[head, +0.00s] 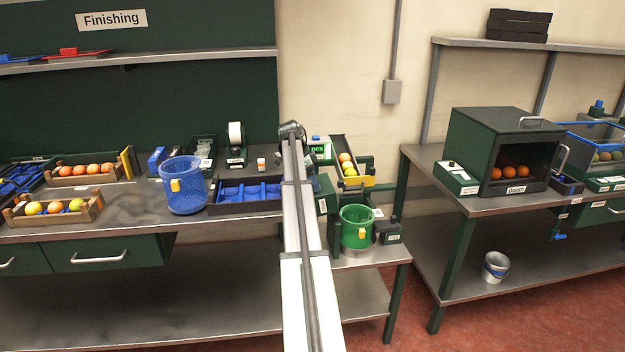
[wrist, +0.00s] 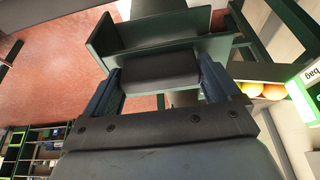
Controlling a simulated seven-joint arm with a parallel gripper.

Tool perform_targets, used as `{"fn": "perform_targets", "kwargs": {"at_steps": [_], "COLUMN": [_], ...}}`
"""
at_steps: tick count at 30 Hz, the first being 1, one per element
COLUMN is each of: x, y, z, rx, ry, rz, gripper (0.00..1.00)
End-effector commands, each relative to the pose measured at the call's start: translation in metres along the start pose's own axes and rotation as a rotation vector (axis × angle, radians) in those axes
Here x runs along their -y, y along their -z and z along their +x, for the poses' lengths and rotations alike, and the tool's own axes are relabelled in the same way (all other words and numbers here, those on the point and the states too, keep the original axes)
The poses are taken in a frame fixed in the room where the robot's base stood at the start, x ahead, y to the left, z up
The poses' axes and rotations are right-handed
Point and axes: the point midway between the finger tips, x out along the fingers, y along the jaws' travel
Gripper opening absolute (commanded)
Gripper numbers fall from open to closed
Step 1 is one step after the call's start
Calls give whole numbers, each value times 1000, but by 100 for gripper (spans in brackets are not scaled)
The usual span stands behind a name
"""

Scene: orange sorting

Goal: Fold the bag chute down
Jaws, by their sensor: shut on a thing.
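The bag chute (wrist: 150,32) is a dark green channel with raised side walls, seen in the wrist view just beyond my gripper. My gripper (wrist: 162,76) has one finger on each side of a dark block at the chute's near edge and is shut on it. In the head view my arm hides most of the gripper and chute; a dark green part (head: 327,200) shows just right of the arm. A green bucket (head: 356,228) stands on the small stand below and to the right.
A sloped channel with oranges and a yellow end (head: 355,182) lies right behind the chute. A small scale box (head: 388,232) sits beside the bucket. A dark oven-like box (head: 510,150) stands on the right table.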

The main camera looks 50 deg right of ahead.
Motion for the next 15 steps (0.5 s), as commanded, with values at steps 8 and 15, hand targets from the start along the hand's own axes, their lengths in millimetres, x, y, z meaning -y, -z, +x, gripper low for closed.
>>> {"fn": "perform_targets", "kwargs": {"at_steps": [8, 15], "x": [0, 0], "y": [0, 4], "z": [0, -1], "rx": [0, 17], "ry": [-1, -2], "rz": [0, 1], "gripper": [37, 35]}}
